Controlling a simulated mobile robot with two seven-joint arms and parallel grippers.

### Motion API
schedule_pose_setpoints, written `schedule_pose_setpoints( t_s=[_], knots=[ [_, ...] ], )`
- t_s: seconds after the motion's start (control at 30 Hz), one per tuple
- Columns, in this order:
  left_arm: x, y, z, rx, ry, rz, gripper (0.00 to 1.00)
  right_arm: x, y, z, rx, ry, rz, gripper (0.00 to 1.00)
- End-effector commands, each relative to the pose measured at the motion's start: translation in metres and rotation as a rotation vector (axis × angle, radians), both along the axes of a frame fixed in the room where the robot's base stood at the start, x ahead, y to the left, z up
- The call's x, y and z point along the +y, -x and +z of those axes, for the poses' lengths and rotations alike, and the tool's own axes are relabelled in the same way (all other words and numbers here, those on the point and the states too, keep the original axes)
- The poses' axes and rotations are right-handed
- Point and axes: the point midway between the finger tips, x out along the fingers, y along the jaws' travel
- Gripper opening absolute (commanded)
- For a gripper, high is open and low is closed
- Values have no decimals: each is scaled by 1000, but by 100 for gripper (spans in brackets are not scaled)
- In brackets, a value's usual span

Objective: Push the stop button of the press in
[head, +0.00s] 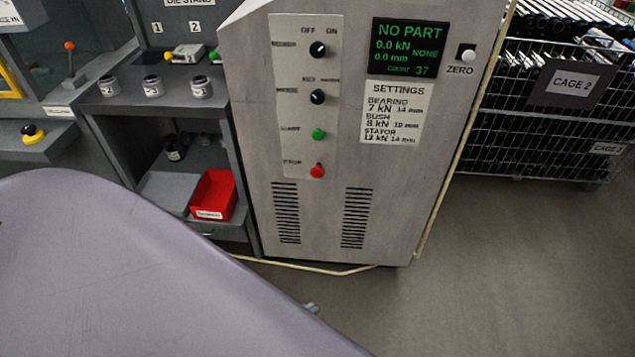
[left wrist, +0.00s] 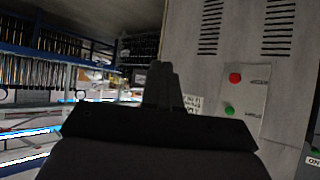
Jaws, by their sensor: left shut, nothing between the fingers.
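The stop button (head: 317,171) is a round red button low on the pale control strip of the grey press cabinet (head: 390,235). It also shows in the left wrist view (left wrist: 235,78), where the cabinet appears upside down. I cannot tell whether it is pressed in. The green button (head: 318,134) sits above it in the head view. My left gripper (left wrist: 160,82) is shut and empty, to the left of the red button in the left wrist view and apart from it. In the head view my arm hides most of it; only a small tip shows below the cabinet. My right gripper is not in view.
Two black knobs (head: 318,49) sit higher on the strip. A display (head: 408,47) reads NO PART, with a white ZERO button (head: 467,54) beside it. A red bin (head: 213,195) stands on the left shelf, a wire cage (head: 540,130) at right. A pale hose (head: 300,266) runs along the cabinet's base.

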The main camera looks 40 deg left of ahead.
Motion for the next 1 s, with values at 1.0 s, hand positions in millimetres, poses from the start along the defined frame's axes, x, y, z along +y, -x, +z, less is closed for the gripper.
schedule_pose_setpoints(
  t_s=[1.0],
  knots=[
    [154,-193,-97,55,-2366,-825,0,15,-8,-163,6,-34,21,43]
  ],
)
